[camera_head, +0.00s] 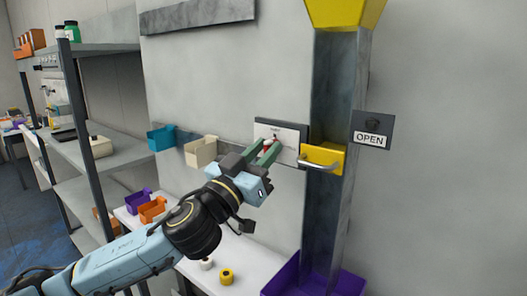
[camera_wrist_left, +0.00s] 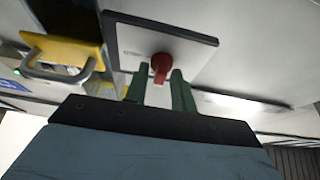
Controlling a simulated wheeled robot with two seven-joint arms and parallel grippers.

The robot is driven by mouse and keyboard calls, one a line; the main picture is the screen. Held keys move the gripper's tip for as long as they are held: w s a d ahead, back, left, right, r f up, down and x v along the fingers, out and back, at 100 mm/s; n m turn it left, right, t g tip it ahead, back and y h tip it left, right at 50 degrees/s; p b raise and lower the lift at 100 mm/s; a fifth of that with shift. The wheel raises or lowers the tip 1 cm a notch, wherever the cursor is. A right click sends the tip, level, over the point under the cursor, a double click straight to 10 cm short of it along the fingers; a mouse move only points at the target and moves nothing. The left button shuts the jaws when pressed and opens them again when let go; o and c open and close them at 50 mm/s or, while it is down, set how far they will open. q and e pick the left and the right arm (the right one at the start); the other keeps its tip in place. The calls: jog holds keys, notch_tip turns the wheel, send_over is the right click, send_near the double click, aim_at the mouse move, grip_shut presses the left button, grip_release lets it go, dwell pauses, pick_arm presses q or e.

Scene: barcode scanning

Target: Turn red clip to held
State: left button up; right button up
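The red clip (camera_wrist_left: 160,66) is a small knob on a white plate (camera_wrist_left: 135,38) with a dark edge. In the head view the plate (camera_head: 291,132) is on the wall left of the grey post, and a bit of the red clip (camera_head: 267,146) shows between my fingers. My left gripper (camera_head: 269,144) has two green fingers, one on each side of the clip. In the left wrist view the left gripper (camera_wrist_left: 160,72) is open, with narrow gaps between fingers and clip. Whether a finger touches it further in is hidden. My right gripper is not in view.
A yellow box with a metal handle (camera_head: 322,159) sits just right of the plate. An OPEN sign (camera_head: 372,130) is right of the post (camera_head: 333,210). Teal (camera_head: 161,138) and cream (camera_head: 200,151) bins hang to the left. A grey shelf (camera_head: 95,153) stands far left.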

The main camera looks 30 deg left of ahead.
pick_arm(q)
jog(key=shift+m+h, duration=0.4)
jog(key=m+h, duration=0.1)
jog(key=m, duration=0.1)
jog(key=shift+a+m, duration=0.1)
jog(key=shift+m, duration=0.3)
jog(key=m+g+h, duration=0.1)
jog(key=m, duration=0.1)
jog(key=shift+m+h, duration=0.3)
jog(key=m+g+h+p, duration=0.1)
jog(key=m+h, duration=0.1)
jog(key=m, duration=0.3)
jog(key=shift+r+p, duration=0.1)
jog(key=shift+p, duration=0.3)
jog(key=m+g+h+p, duration=0.1)
jog(key=m+g+p, duration=0.1)
jog(key=m, duration=0.2)
jog(key=shift+r, duration=0.1)
jog(key=m+g+p, duration=0.1)
jog(key=m+p, duration=0.2)
jog(key=m, duration=0.1)
jog(key=shift+a+r, duration=0.1)
jog(key=shift+m+g+p, duration=0.8)
jog(key=shift+m+p, duration=0.15)
jog(key=shift+m, duration=0.65)
